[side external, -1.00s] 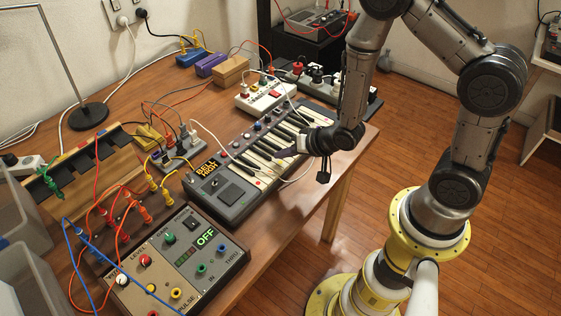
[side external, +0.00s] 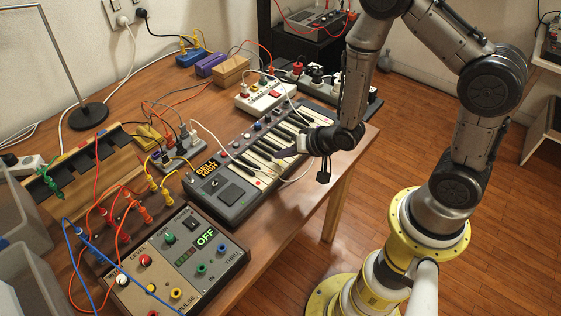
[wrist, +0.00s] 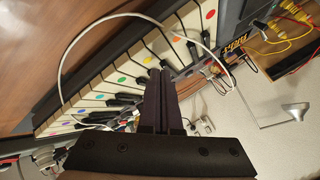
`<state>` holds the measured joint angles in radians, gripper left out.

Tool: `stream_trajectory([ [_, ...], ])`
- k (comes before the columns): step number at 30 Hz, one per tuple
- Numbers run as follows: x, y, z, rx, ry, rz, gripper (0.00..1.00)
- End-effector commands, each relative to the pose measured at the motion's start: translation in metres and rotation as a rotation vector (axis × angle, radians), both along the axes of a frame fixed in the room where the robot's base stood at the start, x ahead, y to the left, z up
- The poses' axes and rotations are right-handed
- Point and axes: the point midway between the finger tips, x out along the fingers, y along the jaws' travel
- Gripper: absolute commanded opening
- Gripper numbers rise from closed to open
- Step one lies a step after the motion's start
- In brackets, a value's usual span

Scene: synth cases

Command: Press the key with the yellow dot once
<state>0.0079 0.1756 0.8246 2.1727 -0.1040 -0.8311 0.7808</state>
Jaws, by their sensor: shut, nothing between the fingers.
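The keyboard (side external: 232,192) lies on the table, with a small display that reads BELL HIGH. Its white keys carry coloured dots. My gripper (wrist: 160,72) is shut and empty, over the keys. In the side view, my gripper (side external: 290,152) is at the front edge of the keys, and its tips are hard to make out. I cannot tell whether they touch a key.
A pale cable (wrist: 62,80) loops over the keys near my gripper. A control box (side external: 180,262) reading OFF stands in front of the keyboard. A white box (side external: 262,98) and several patch cables crowd the area behind it. The table's right edge is close by.

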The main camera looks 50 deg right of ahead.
Motion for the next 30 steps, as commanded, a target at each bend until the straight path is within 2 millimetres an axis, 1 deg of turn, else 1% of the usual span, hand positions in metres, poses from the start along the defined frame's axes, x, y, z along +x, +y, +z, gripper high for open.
stream_trajectory([
  [13,0.0000,0.0000,-0.0002,0.000,0.000,0.000,0.00],
  [22,-0.0003,0.0000,-0.0084,0.000,0.001,0.000,0.00],
  [30,0.0000,0.0001,-0.0086,0.000,0.000,0.000,0.00],
])
